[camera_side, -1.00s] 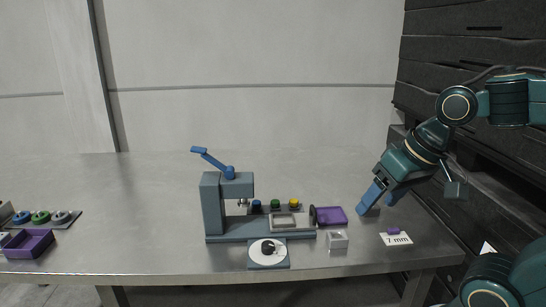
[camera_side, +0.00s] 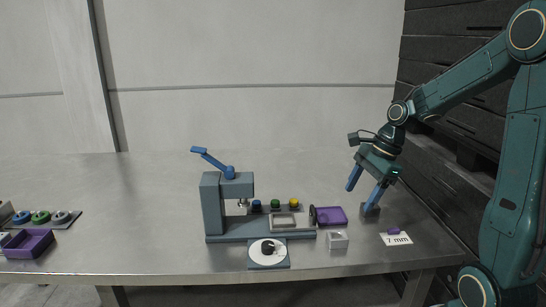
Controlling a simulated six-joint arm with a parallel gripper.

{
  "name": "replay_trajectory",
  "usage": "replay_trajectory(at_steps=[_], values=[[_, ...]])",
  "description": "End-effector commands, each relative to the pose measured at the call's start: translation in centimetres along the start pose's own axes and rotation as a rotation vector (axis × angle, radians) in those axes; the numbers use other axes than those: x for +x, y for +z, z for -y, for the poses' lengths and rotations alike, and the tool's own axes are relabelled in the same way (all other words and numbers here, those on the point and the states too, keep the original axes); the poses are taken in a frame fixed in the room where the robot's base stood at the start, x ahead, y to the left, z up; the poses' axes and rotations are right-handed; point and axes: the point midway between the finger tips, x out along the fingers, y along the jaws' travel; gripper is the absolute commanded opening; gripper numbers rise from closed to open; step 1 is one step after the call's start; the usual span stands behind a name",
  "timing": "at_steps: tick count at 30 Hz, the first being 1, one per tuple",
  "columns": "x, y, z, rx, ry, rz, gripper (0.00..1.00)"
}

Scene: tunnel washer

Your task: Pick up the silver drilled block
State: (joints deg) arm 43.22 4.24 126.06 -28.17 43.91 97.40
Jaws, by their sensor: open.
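The silver drilled block (camera_side: 338,240) is a small light-grey cube. It sits on the metal table near the front edge, to the right of the blue-grey press (camera_side: 213,205). My gripper (camera_side: 360,199) has two blue fingers pointing down and spread apart. It is open and empty, above and to the right of the block in the picture, and apart from it. The drilled hole in the block is too small to make out clearly.
A purple tray (camera_side: 332,216) lies just behind the block. A "7 mm" card (camera_side: 396,239) with a small purple piece (camera_side: 394,230) is to the right. A dial (camera_side: 268,252) is to the left. The far left holds a purple bin (camera_side: 28,244).

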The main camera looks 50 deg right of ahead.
Motion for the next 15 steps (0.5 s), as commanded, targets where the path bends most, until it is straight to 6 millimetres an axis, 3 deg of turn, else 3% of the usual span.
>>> replay_trajectory(at_steps=[6, 15], values=[[1.0, -2.3, 1.1, 0.23, 0.016, 0.041, 0.65], [1.3, -2.6, 1.3, 0.272, 0.019, 0.049, 0.65]])
